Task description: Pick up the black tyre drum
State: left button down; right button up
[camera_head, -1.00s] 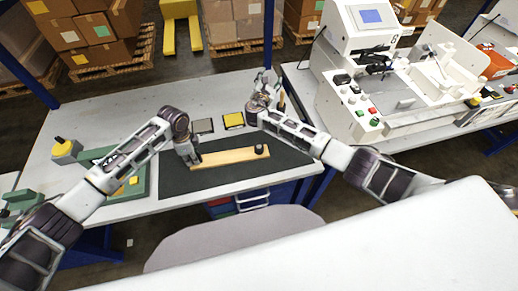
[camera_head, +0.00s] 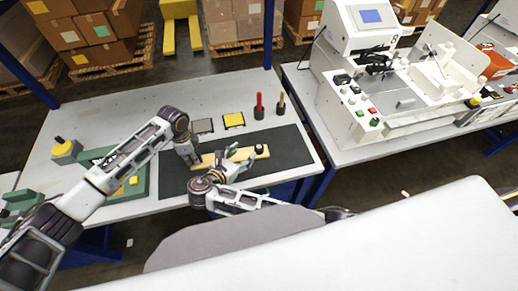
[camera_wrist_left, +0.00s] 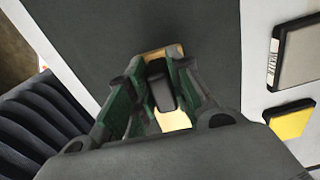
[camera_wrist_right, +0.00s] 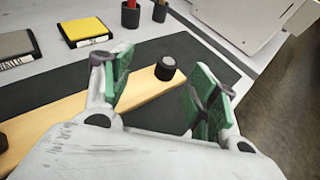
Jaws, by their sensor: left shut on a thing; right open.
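A short black drum (camera_head: 259,148) with a grey top stands upright on the right end of a wooden bar (camera_head: 214,159). In the right wrist view the drum (camera_wrist_right: 166,68) shows beyond and between the open, empty fingers of my right gripper (camera_wrist_right: 160,80), not touched. In the head view my right gripper (camera_head: 240,163) hovers at the front of the bar, left of the drum. My left gripper (camera_head: 192,158) is at the bar's left end. In the left wrist view its fingers close around a dark block-shaped piece (camera_wrist_left: 160,85) on the bar.
The bar lies on a dark mat (camera_head: 290,148). Behind it are a grey pad (camera_head: 203,126), a yellow pad (camera_head: 234,119), and red (camera_head: 259,105) and brown-handled (camera_head: 281,103) tools in holders. A white machine (camera_head: 360,80) stands right. The mat's right end is clear.

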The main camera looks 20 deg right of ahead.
aim_at(257, 148)
jog(key=s, duration=0.1)
jog(key=s+a, duration=0.1)
jog(key=s, duration=0.1)
jog(key=shift+f+g, duration=0.1)
jog(key=shift+g, duration=0.3)
jog(key=shift+x, duration=3.45)
jog(key=shift+d, duration=0.1)
jog(key=shift+x, duration=2.5)
jog(key=c, duration=1)
